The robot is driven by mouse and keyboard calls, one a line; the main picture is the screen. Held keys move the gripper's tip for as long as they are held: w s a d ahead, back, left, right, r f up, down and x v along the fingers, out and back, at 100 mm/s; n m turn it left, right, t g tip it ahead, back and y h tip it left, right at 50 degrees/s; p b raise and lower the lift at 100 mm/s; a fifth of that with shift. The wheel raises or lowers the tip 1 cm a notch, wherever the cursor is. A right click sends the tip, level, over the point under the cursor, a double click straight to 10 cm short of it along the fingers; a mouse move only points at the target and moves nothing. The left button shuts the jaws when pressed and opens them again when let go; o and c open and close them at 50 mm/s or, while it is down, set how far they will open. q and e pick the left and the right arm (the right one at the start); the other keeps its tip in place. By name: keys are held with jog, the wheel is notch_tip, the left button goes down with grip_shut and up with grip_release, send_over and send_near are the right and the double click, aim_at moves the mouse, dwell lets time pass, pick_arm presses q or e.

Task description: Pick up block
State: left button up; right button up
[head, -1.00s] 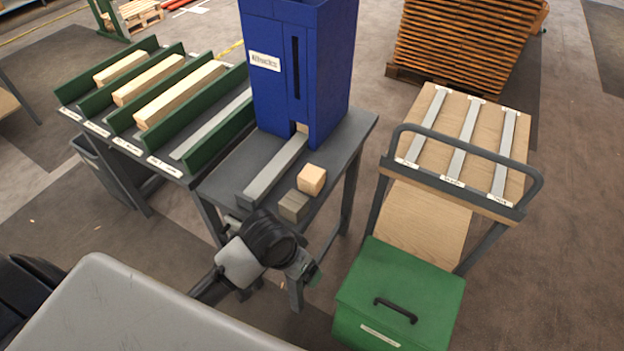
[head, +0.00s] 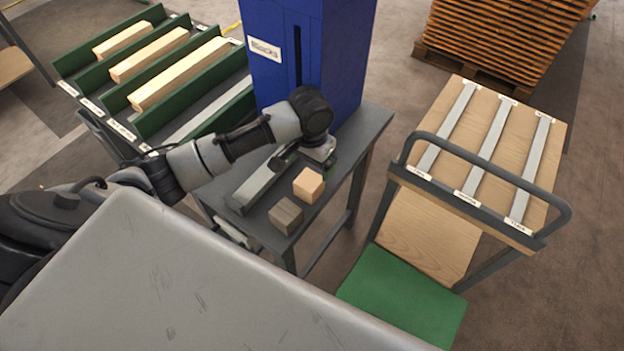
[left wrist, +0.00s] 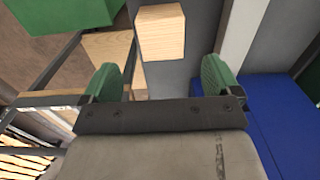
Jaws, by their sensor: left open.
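A light wooden block (head: 308,185) stands on the grey table (head: 345,158), and a darker grey-brown block (head: 286,215) stands beside it, nearer the front. My left gripper (head: 305,166) is over the table, just behind the light block, partly hidden by its own wrist. In the left wrist view my left gripper (left wrist: 160,78) is open and empty, with green fingertips apart. A light block (left wrist: 160,32) shows ahead, in line with the gap and beyond the fingertips. My right gripper is not in view.
A blue tower (head: 310,60) stands at the table's back, with a grey rail (head: 255,186) running forward from it. Green-walled lanes (head: 150,122) holding wooden bars lie left.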

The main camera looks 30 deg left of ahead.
aim_at(309, 180)
pick_arm(q)
notch_tip(309, 180, down, 3)
jog(key=shift+s+r, duration=0.1)
jog(key=shift+r, duration=0.1)
jog(key=shift+f, duration=0.4)
notch_tip(309, 180, down, 3)
jog(key=shift+s+a+r+p, duration=0.1)
jog(key=shift+s+p, duration=0.05)
jog(key=shift+p, duration=0.35)
notch_tip(309, 180, down, 2)
jog(key=shift+f, duration=0.3)
jog(key=shift+c, duration=0.7)
jog(key=shift+r, duration=0.1)
jog(key=c, duration=0.9)
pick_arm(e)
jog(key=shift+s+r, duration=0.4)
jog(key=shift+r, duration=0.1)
